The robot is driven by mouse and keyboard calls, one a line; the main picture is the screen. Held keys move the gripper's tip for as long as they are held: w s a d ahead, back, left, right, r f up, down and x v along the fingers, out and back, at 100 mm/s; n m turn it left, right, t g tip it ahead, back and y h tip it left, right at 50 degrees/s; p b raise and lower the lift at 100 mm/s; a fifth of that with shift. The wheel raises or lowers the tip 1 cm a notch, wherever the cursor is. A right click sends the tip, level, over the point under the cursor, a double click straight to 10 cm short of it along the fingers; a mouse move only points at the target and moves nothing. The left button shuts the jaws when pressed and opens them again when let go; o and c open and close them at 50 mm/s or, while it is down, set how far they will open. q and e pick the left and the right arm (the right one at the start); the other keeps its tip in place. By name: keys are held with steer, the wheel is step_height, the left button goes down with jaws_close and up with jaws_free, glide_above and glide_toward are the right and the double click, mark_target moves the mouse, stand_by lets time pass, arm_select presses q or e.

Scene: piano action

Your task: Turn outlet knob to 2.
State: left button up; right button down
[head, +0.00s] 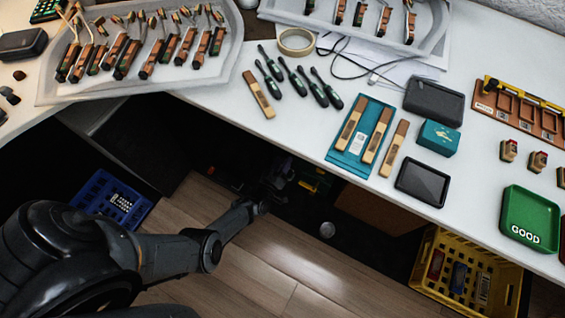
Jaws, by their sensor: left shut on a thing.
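My left arm comes in from the lower left and reaches under the white table. My left gripper (277,178) is in the dark space below the table's front edge. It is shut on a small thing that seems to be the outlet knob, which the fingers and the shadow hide. The knob's marks and its setting cannot be read from here. Small yellow and green parts (312,183) show just right of the gripper. My right gripper is not in view.
The white table (300,135) overhangs the gripper and carries tools, wooden strips, a teal mat (347,160) and trays. A blue crate (100,207) stands on the floor at left, a yellow crate (512,275) at lower right. The wooden floor (245,275) between them is clear.

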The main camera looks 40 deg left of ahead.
arm_select(q)
steer(key=shift+n, duration=1.6)
steer(key=o, duration=1.1)
steer(key=shift+c, duration=0.2)
steer(key=shift+s, duration=0.1)
steer(key=shift+s+p, duration=0.25)
steer(key=shift+p, duration=0.1)
steer(key=p+v, duration=0.3)
steer(key=v, duration=0.7)
steer(key=shift+p, duration=0.35)
